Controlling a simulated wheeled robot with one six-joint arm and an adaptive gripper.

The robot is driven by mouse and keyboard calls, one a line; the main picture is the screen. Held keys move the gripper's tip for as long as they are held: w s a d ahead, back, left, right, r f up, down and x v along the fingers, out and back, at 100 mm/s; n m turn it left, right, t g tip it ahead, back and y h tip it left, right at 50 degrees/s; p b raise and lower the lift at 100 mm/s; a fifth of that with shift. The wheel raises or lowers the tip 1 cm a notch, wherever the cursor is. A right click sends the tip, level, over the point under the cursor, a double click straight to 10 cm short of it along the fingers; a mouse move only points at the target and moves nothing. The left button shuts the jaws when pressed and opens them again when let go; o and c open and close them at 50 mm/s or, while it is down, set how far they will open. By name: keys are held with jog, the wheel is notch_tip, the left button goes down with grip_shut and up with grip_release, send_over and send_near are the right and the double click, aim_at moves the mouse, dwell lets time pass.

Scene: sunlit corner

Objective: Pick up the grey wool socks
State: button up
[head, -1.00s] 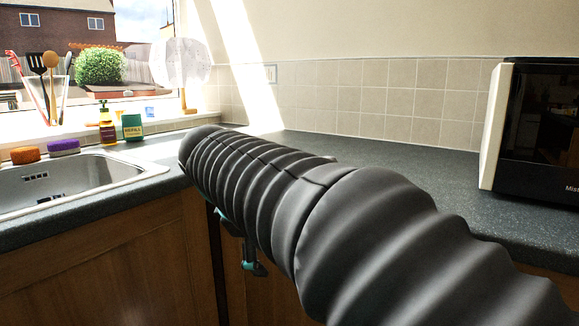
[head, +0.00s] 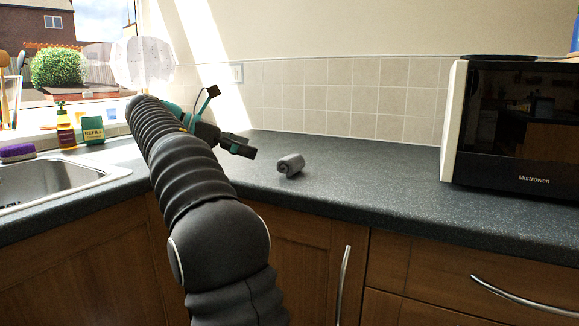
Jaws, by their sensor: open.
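The grey wool socks (head: 291,164) show in the head view as a small rolled grey bundle. They lie on the dark countertop, right of the picture's middle-left. My gripper (head: 246,147) is to the left of the socks and apart from them, above the counter. It is open, with nothing between its fingers. My arm comes up from the bottom of the picture and bends toward the right at its end.
A black-fronted microwave (head: 515,125) stands at the right. A sink (head: 55,185) is at the left. The dark counter (head: 380,180) between socks and microwave is clear.

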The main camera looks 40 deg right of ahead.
aim_at(296, 164)
jog(key=b+x, duration=0.3)
jog(key=x, duration=0.9)
jog(key=shift+s+d+f, duration=0.2)
jog(key=shift+s+d, duration=0.05)
jog(key=c, duration=0.7)
